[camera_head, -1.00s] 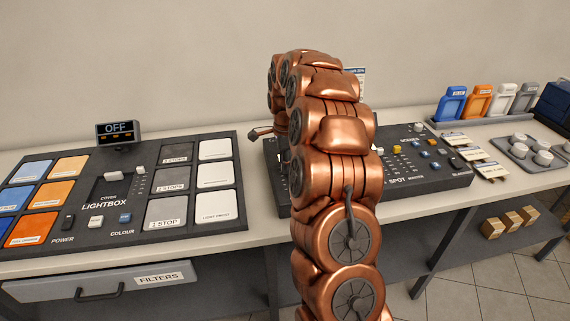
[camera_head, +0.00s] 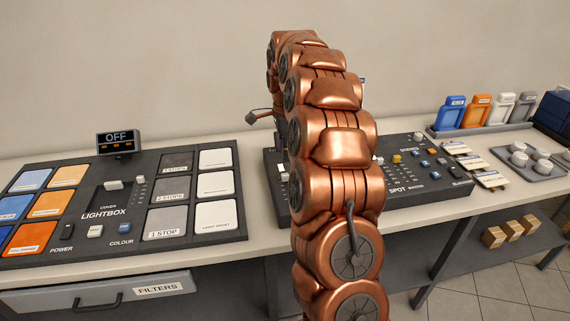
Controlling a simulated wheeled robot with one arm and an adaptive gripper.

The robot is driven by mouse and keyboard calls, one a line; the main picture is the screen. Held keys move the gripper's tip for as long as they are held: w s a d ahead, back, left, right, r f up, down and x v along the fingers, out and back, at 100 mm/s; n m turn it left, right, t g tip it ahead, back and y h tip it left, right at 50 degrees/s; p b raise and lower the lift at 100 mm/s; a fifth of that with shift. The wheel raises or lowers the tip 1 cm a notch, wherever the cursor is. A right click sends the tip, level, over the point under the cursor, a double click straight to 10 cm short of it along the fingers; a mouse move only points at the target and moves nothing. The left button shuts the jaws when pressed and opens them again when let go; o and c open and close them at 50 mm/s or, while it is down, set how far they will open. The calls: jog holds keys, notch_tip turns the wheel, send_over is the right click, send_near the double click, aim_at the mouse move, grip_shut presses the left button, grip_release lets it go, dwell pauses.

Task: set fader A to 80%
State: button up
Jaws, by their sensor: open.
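The dark SPOT console (camera_head: 448,184) lies on the bench right of centre. My copper arm rises in front of it and covers its left middle part. A small white control (camera_head: 284,177) shows at the console's left edge; I cannot tell whether it is fader A. No fader marked A is readable, and its setting cannot be seen.
The LIGHTBOX panel (camera_head: 75,238) with a small OFF display (camera_head: 118,142) lies on the left. A grey tray (camera_head: 541,173) with white knobs and coloured holders (camera_head: 478,111) stand at the right. The FILTERS drawer (camera_head: 100,296) is under the bench.

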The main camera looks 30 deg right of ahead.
notch_tip(320, 180, up, 3)
jog(key=shift+r, duration=0.2)
dwell(0.5)
jog(key=s+a+r+n, duration=0.2)
jog(key=s+a+n, duration=1)
jog(key=s+a, duration=0.5)
jog(key=s+a+f+n, duration=0.2)
jog(key=s+n, duration=0.1)
jog(key=s, duration=0.4)
jog(key=s+a+f+n+g, duration=0.1)
jog(key=s+a+f+n, duration=0.1)
jog(key=s, duration=0.5)
jog(key=s+a+f+n, duration=0.3)
jog(key=s+n, duration=0.2)
jog(key=s, duration=0.2)
jog(key=shift+s+a+n+g, duration=0.25)
jog(key=shift+s+n+g, duration=0.05)
jog(key=shift+g, duration=0.1)
